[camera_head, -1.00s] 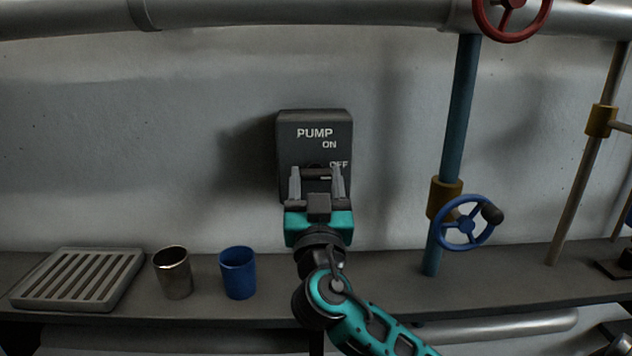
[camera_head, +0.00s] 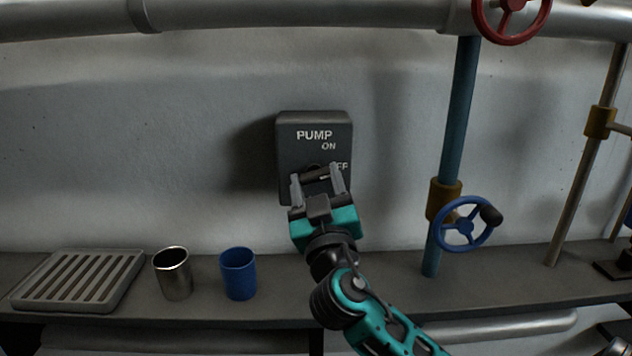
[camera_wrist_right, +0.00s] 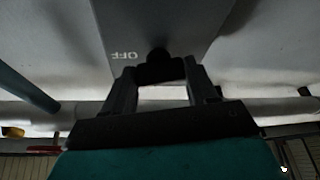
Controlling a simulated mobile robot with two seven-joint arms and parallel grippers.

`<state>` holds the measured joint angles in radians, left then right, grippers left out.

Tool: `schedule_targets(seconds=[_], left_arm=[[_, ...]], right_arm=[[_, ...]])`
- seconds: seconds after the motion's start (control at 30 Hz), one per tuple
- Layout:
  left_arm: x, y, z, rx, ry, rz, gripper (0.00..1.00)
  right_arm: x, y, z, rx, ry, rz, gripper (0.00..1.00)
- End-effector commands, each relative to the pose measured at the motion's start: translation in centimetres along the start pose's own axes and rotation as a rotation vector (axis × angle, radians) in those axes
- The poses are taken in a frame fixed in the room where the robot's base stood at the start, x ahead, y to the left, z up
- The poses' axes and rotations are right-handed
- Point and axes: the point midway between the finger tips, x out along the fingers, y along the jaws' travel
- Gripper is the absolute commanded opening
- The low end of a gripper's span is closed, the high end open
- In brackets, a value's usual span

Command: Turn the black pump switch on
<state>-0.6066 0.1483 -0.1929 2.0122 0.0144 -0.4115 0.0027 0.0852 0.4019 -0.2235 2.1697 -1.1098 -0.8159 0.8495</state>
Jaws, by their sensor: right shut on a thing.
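The dark pump switch box (camera_head: 314,125) is on the wall, with "PUMP", "ON" and a partly covered "OFF" lettered on its face. My right gripper (camera_head: 319,176) is in front of its lower half. In the right wrist view, the black switch knob (camera_wrist_right: 158,66) lies between the fingertips of my right gripper (camera_wrist_right: 160,76), near the "OFF" lettering, and the gripper is shut on it. In the head view the gripper hides much of the knob, so its exact pointing is hard to tell. My left gripper is not in view.
A shelf (camera_head: 400,290) runs below the box. On it are a slatted tray (camera_head: 132,268), a metal cup (camera_head: 173,273) and a blue cup (camera_head: 238,273). A blue handwheel (camera_head: 466,226) on a blue pipe (camera_head: 460,110) stands to the right. The wall around the box is clear.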

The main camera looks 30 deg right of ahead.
Motion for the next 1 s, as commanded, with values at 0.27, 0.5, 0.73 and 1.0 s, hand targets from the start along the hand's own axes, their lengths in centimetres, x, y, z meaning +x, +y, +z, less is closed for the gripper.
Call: schedule_targets(seconds=[0.27,0.5,0.73,1.0], left_arm=[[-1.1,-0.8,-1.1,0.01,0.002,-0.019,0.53],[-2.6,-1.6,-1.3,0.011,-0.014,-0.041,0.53],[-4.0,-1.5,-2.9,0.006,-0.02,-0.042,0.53],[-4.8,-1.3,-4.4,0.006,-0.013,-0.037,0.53]], right_arm=[[0.1,0.3,-0.4,-0.246,-0.003,-0.103,0.27],[0.2,0.5,-0.5,-0.441,-0.003,-0.185,0.27],[0.2,0.5,-0.5,-0.584,-0.002,-0.244,0.27],[0.1,0.5,-0.3,-0.679,-0.001,-0.282,0.27]])
